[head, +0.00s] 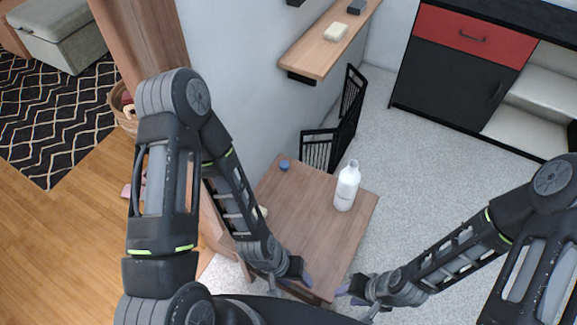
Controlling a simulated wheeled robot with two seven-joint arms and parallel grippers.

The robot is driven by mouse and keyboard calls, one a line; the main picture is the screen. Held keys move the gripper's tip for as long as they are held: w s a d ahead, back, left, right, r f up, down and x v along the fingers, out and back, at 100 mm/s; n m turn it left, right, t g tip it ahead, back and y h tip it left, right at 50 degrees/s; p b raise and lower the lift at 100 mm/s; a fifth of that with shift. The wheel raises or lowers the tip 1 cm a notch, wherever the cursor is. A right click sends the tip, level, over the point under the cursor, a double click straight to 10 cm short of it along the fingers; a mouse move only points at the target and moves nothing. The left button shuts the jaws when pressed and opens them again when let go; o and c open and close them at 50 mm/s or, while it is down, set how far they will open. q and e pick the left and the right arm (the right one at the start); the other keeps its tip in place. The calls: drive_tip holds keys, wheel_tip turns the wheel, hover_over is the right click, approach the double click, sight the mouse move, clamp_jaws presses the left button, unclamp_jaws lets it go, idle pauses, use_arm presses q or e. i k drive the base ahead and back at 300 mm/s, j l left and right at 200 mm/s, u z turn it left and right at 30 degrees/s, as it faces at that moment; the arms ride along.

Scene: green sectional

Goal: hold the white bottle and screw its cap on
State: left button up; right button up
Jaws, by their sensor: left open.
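The white bottle (347,187) stands upright on the right part of a small wooden table (310,215). A small blue cap (284,164) lies on the table near its far left corner, apart from the bottle. My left gripper (306,274) is at the table's near edge, open, with nothing visible in it. My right gripper (347,291) is just beyond the near right corner of the table. Its fingers are small and partly hidden, so its opening is unclear. Both grippers are well short of the bottle and the cap.
A wooden wall shelf (318,55) with a pale block (335,32) juts out above and behind the table. A black metal rack (335,130) stands behind the table. A red and black cabinet (455,75) is at the back right. The table's middle is clear.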

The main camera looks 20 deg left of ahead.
sight(349, 179)
drive_tip(key=k, duration=1.25)
drive_tip(key=u, duration=1.3)
drive_tip(key=i+l, duration=0.2)
drive_tip(key=l, duration=0.45)
drive_tip(key=i+l, duration=0.15)
drive_tip(key=l, duration=0.5)
drive_tip(key=i+l, duration=0.2)
drive_tip(key=l, duration=0.45)
drive_tip(key=i+l, duration=0.15)
drive_tip(key=l, duration=0.55)
drive_tip(key=i+l, duration=0.2)
drive_tip(key=l, duration=0.45)
drive_tip(key=i+l, duration=0.15)
drive_tip(key=l, duration=0.5)
drive_tip(key=i+l, duration=0.2)
drive_tip(key=l, duration=0.45)
drive_tip(key=i+l, duration=0.15)
drive_tip(key=l, duration=0.5)
drive_tip(key=i+j, duration=0.1)
drive_tip(key=j, duration=0.2)
drive_tip(key=i+j, duration=0.15)
drive_tip(key=j, duration=0.15)
